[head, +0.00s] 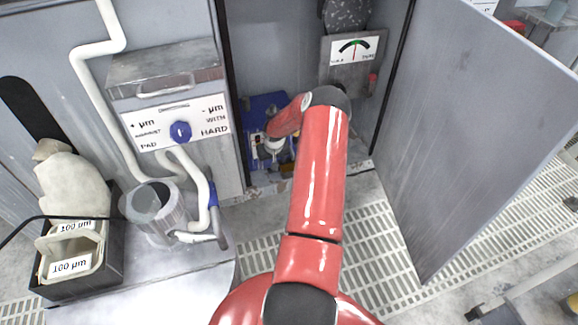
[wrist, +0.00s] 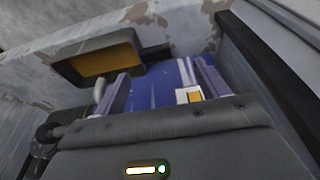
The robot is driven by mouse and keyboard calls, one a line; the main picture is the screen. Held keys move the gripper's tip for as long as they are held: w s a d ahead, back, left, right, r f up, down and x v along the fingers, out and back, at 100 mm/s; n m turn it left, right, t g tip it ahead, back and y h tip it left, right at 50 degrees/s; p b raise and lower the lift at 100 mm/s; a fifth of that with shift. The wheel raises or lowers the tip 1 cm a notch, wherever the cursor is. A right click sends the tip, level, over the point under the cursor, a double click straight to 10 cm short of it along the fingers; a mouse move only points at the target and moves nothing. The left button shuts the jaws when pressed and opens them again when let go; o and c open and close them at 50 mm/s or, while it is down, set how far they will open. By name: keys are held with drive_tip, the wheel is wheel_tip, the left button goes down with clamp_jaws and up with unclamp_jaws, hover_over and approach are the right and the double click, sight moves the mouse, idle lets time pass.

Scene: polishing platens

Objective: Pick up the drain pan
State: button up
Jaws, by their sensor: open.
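A blue object, which looks like the drain pan (head: 264,104), sits low inside the open cabinet in the head view. My arm's end covers part of it. In the wrist view the blue surface (wrist: 160,88) lies between and beyond the fingers of my gripper (wrist: 163,71). The fingers are apart and I see nothing clamped between them. A small white and orange piece (wrist: 188,95) shows against the blue near the right finger. My gripper reaches down into the cabinet; whether it touches the pan, I cannot tell.
The cabinet door (head: 470,130) stands open on the right. A gauge box (head: 352,80) hangs on the back wall above my wrist. A metal pitcher (head: 155,205) and a black bin (head: 110,250) stand at left. Grating (head: 375,230) covers the floor in front.

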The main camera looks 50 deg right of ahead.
drive_tip(key=x, duration=0.6)
drive_tip(key=shift+s+d, duration=0.25)
drive_tip(key=shift+c, duration=0.3)
drive_tip(key=shift+r, duration=0.1)
drive_tip(key=c, duration=1.2)
drive_tip(key=shift+o, duration=0.2)
